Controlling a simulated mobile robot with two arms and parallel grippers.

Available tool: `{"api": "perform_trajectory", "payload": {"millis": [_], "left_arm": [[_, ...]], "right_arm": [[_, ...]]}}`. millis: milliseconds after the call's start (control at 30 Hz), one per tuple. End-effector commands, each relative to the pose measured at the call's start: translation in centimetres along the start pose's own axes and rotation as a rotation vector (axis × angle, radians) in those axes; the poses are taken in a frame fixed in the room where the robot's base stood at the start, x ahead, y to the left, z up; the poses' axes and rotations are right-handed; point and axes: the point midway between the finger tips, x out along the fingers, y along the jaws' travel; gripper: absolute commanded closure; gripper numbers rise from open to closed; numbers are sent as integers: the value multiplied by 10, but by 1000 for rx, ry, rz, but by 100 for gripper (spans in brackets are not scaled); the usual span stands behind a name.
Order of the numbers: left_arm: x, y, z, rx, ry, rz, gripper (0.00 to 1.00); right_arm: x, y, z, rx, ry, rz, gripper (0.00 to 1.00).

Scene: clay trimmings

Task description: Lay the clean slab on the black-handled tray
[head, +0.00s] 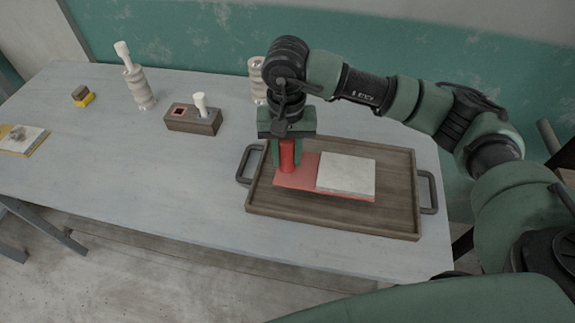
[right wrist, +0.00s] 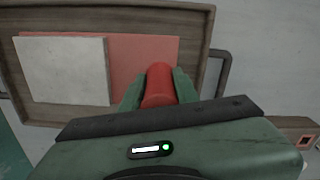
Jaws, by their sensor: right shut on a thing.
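My right gripper (head: 288,160) is shut on the upright red handle (head: 288,153) of a flat red board (head: 297,172). A bare, pale square slab (head: 346,174) lies on the right part of this board. Board and slab are over the brown tray (head: 330,225) with black handles, inside its rim. I cannot tell whether the board touches the tray floor. The right wrist view shows the red handle (right wrist: 158,85) between the green fingers and the slab (right wrist: 62,70) on the board. Another pale slab (head: 28,146) with a grey lump on it lies at the far left. My left gripper is not in view.
A brown block holder (head: 190,122) with a white-topped tool stands behind and left of the tray. Ribbed pale posts (head: 140,90) stand farther back, with a yellow-and-brown block (head: 83,97) to their left. The table's front left is clear.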

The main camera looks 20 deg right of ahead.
Motion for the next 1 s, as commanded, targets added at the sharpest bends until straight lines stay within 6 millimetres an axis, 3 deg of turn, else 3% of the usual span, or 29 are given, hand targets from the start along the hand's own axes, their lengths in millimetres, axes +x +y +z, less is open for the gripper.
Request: {"api": "perform_trajectory", "payload": {"millis": [233,467,833,867,900,933,1000], "left_arm": [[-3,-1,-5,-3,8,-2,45],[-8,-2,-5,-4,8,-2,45],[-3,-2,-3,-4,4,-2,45],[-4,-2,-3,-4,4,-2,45],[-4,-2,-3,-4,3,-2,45],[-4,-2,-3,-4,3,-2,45],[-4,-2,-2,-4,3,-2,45]], "right_arm": [[18,0,0,2,0,1,100],[50,0,0,1,-1,1,100],[56,0,-1,1,2,0,100],[55,0,-1,1,1,0,64],[54,0,-1,1,1,0,53],[54,0,-1,1,1,0,48],[54,0,-1,1,1,0,48]]}}
